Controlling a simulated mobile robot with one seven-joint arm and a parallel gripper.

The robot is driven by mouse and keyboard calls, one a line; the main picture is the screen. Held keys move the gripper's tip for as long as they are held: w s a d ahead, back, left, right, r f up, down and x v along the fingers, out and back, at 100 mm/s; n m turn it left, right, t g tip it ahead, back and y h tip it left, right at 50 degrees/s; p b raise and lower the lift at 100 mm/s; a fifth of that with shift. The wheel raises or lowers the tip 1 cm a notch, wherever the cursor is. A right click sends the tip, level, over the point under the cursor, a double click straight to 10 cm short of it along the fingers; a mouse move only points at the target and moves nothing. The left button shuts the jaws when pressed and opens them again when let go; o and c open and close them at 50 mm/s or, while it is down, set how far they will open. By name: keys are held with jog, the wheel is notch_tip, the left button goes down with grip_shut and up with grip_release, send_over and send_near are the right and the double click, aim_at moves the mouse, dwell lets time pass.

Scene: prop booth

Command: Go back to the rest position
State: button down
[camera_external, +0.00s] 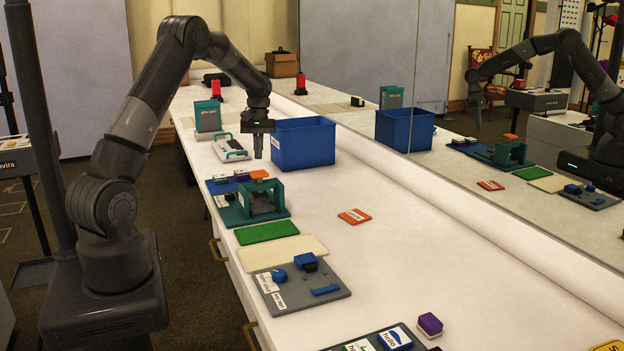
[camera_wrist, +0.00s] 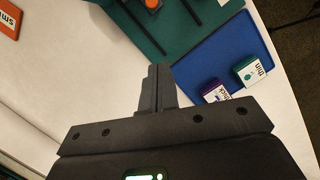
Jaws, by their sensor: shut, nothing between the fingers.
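My gripper (camera_external: 258,147) hangs from the arm, pointing down above the white table (camera_external: 370,278), just left of the blue bin (camera_external: 303,144). In the wrist view my gripper (camera_wrist: 158,70) has its two fingers together, with nothing between them. The arm rises from its base at the left, bends over at the top and reaches along the table toward the far part. The fingertips appear above the table surface and hold nothing.
A teal fixture (camera_external: 232,210) and a blue mat (camera_wrist: 215,60) with small labelled blocks lie near the gripper. A white-and-green case (camera_external: 230,148) is left of it. An orange card (camera_external: 354,216) lies on open table. A mirror (camera_external: 470,150) runs along the right side.

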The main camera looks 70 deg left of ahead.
jog(key=shift+r, duration=0.3)
jog(key=s+d+r+m+t+y, duration=0.1)
jog(key=d+r+m, duration=0.2)
jog(key=d+r, duration=0.65)
jog(key=s+d+r+m+t+y, duration=0.1)
jog(key=s+d+r+m, duration=0.1)
jog(key=d+r, duration=0.8)
jog(key=s+d+f+m+t, duration=0.1)
jog(key=s+d+m+t, duration=0.3)
jog(key=s+d, duration=1.4)
jog(key=d+m, duration=0.2)
jog(key=m, duration=0.1)
jog(key=shift+d+m+t, duration=0.3)
jog(key=shift+d+t, duration=0.05)
jog(key=shift+t, duration=0.05)
